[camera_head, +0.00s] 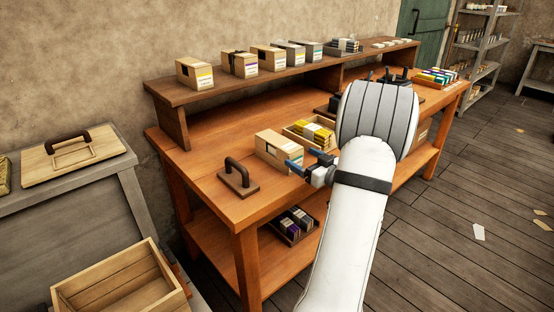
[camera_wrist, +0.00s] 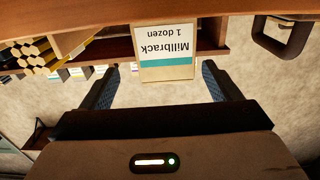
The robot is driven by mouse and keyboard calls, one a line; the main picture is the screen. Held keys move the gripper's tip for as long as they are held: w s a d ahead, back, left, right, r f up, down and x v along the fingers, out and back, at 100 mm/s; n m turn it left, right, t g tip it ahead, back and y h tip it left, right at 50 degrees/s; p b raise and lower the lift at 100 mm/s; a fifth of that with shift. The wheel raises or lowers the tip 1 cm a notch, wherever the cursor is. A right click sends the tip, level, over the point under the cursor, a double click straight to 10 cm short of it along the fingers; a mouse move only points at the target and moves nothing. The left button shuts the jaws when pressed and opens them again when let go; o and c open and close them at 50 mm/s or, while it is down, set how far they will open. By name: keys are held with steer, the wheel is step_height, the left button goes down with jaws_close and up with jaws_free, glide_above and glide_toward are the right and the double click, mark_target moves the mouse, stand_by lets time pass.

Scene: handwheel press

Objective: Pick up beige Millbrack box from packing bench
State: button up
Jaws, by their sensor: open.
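The beige Millbrack box (camera_head: 270,149) stands on the packing bench (camera_head: 201,171), near its front edge. In the wrist view the box (camera_wrist: 165,42) appears upside down, with a white label reading "Millbrack 1 dozen" and a teal band. My gripper (camera_head: 307,163) is open and empty at the box's front right. In the wrist view my gripper's two blue-padded fingers (camera_wrist: 160,68) stand wide on either side of the box, with a gap on each side. Whether the fingertips reach past its front face I cannot tell.
A wooden tray of yellow packets (camera_head: 312,132) sits right behind the box. A block with a dark handle (camera_head: 239,178) stands to its left. Several boxes (camera_head: 240,64) line the raised shelf. My arm hides part of the bench's right side.

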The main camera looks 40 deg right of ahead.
mark_target(278, 152)
steer(key=w, duration=0.2)
steer(key=w+a, duration=0.1)
steer(key=w, duration=0.4)
steer(key=shift+w+a+f, duration=0.15)
steer(key=shift+w+f, duration=0.1)
steer(key=shift+f, duration=0.05)
steer(key=shift+c, duration=0.5)
steer(key=c, duration=1)
